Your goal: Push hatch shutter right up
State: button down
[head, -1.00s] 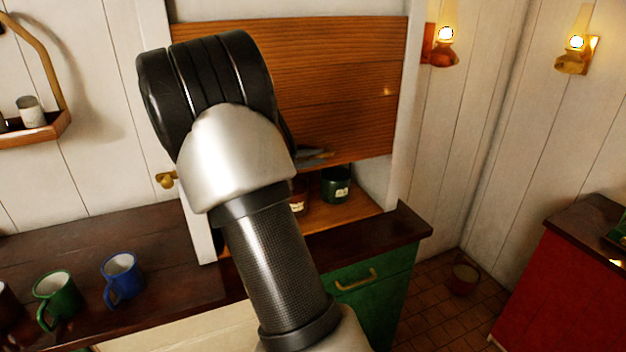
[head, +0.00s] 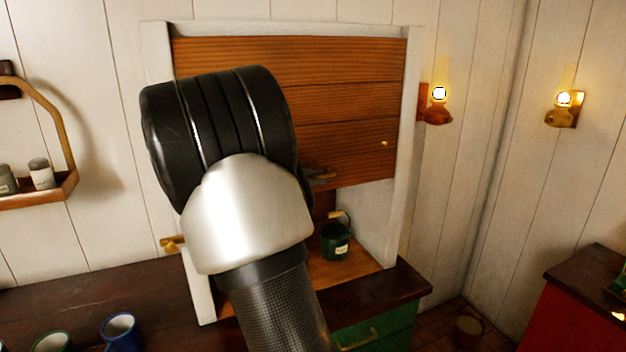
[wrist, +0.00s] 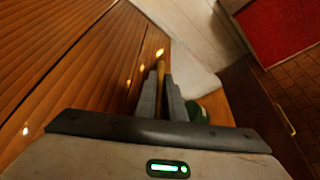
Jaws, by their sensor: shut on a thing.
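The hatch shutter (head: 340,110) is a panel of brown wooden slats in a white frame in the head view. It is partly raised, with an open gap below its lower edge. In the wrist view its slatted face (wrist: 70,60) fills the left side. My gripper (wrist: 163,85) is shut on a brass-coloured handle (wrist: 161,68) near the shutter's lower edge. In the head view my arm hides the left of the shutter and most of my gripper (head: 318,178).
A dark green pot (head: 335,242) stands inside the hatch below the shutter. A blue mug (head: 120,333) and a green mug (head: 50,343) stand on the dark counter (head: 90,290) at left. Lit lamps (head: 438,105) hang on the wall at right.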

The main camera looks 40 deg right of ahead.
jog(key=c, duration=2.2)
grip_release()
jog(key=shift+w+r, duration=0.1)
jog(key=shift+r, duration=0.3)
jog(key=shift+o, duration=0.4)
jog(key=shift+f, duration=0.1)
jog(key=b+v, duration=0.1)
jog(key=v, duration=1.6)
jog(key=shift+a, duration=0.25)
jog(key=s+a+f+m+y+p, duration=0.15)
jog(key=s+y, duration=0.25)
jog(key=s, duration=0.4)
jog(key=s+a+f+m+y, duration=0.1)
jog(key=s+f+m+y, duration=0.15)
jog(key=s+y, duration=0.4)
jog(key=s+a+f+m+t+y+p, duration=0.1)
jog(key=s+a+f+m+t+y, duration=0.1)
jog(key=s+a, duration=0.7)
jog(key=a+m+t+y, duration=0.1)
jog(key=a+t+y, duration=0.1)
jog(key=a+y, duration=0.1)
jog(key=shift+f+p, duration=0.15)
jog(key=shift+p, duration=0.2)
